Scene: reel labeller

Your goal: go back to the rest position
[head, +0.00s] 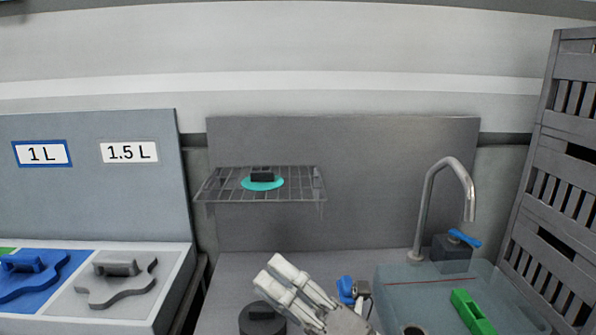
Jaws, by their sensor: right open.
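My right gripper (270,271) reaches up from the bottom centre with its pale fingers pointing up and to the left. It is open, and I see nothing held between its fingers. It is in front of the grey counter, just above and right of a dark round object (262,318) that is cut off by the bottom edge. I cannot tell whether they touch. My left gripper is not in view.
A wire shelf (305,181) holds a teal disc (262,184) with a black grip. A tap (427,205) stands over a translucent basin (400,285) with a green block (471,312). A labelled panel (90,190) stands left, slatted grey crates (566,180) right.

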